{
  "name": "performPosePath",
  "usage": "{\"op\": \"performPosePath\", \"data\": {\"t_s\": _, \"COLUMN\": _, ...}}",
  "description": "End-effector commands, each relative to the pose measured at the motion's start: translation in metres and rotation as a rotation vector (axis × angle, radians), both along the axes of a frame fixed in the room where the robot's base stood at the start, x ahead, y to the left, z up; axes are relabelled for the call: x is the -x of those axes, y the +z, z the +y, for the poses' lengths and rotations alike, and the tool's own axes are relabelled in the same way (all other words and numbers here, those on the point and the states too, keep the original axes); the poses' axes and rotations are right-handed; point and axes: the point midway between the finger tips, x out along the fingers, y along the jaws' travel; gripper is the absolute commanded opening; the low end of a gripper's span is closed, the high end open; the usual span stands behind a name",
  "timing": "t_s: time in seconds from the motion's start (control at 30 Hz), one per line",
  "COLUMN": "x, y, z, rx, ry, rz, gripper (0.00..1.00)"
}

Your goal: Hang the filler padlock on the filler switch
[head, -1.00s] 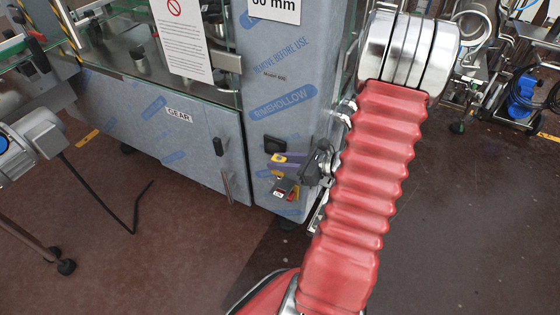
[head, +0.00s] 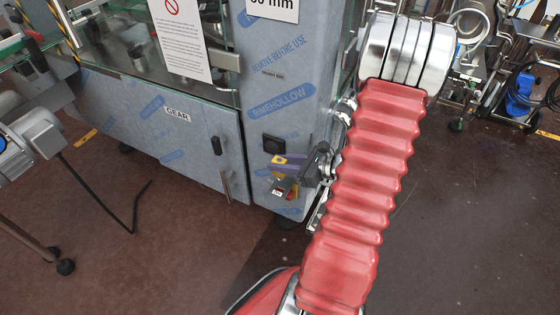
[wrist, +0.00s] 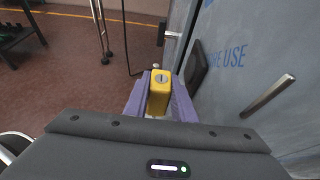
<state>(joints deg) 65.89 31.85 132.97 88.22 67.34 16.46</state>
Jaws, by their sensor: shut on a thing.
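My gripper (head: 283,162) has purple fingers and is in front of the grey filler cabinet, near its lower corner. In the wrist view the fingers (wrist: 158,92) are shut on a yellow padlock (wrist: 160,90), with its keyhole end towards the camera. In the head view a yellow patch of the padlock (head: 279,160) shows at the fingers. A red and yellow fitting (head: 283,188), which looks like the filler switch, is on the cabinet face just below the fingers. I cannot tell whether padlock and switch touch. The switch is not clear in the wrist view.
A black square fitting (head: 273,144) is just above the gripper, close to the fingers in the wrist view (wrist: 198,68). A metal door handle (head: 224,185) is to the left. A motor on a stand (head: 40,135) is far left. The floor in front is clear.

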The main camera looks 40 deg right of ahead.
Motion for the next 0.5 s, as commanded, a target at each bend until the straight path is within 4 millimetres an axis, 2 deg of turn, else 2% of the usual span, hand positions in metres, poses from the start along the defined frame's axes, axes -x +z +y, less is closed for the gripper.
{"op": "performPosePath", "data": {"t_s": 0.5, "x": 0.000, "y": -0.022, "z": 0.000, "rx": 0.000, "ry": 0.000, "rz": 0.000, "gripper": 0.00}}
